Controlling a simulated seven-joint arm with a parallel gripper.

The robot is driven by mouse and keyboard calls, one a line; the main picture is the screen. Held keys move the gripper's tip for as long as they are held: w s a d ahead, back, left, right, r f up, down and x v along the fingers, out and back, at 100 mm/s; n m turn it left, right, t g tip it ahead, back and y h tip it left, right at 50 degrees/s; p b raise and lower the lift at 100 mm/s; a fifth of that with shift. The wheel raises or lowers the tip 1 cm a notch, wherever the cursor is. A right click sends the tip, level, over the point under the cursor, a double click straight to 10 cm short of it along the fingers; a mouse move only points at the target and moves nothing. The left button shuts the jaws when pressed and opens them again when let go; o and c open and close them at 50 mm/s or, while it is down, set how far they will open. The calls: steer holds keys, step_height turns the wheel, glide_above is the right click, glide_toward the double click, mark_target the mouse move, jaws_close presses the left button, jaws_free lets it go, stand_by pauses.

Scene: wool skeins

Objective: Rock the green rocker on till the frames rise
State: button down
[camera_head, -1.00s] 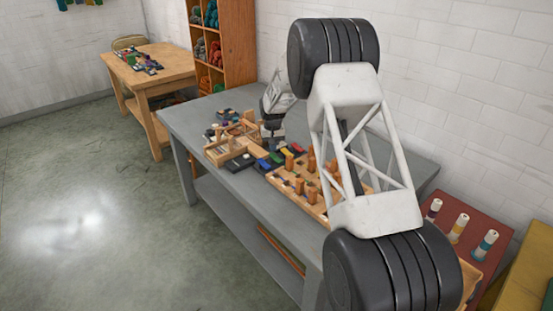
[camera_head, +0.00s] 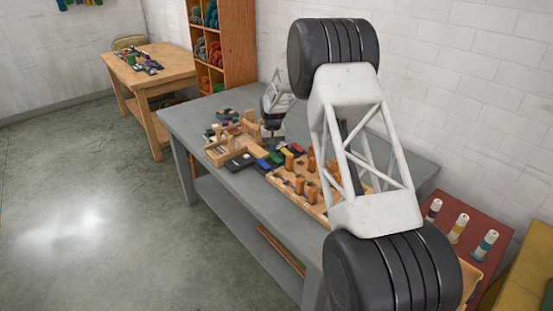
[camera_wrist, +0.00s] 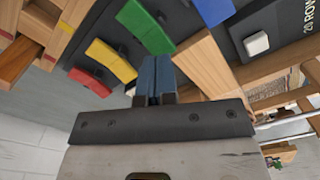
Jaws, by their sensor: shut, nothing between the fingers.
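The green rocker (camera_wrist: 146,26) sits on a dark panel in the wrist view, between the yellow rocker (camera_wrist: 111,60) and the blue rocker (camera_wrist: 213,8). The green rocker also shows small in the head view (camera_head: 276,157). My gripper (camera_wrist: 157,62) is shut and empty. The rocker's tilt is unclear.
A red rocker (camera_wrist: 90,82) lies beyond the yellow one. A white knob (camera_wrist: 257,43) sits on the panel near a "20 ROW" label. A board with upright wooden pegs (camera_head: 310,190) stands close by. The grey bench (camera_head: 200,118) has clear room at its left end.

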mark_target(273, 155)
steer(key=shift+f, duration=1.4)
stand_by(1.3)
steer(key=shift+r, duration=3.55)
steer(key=shift+r, duration=0.1)
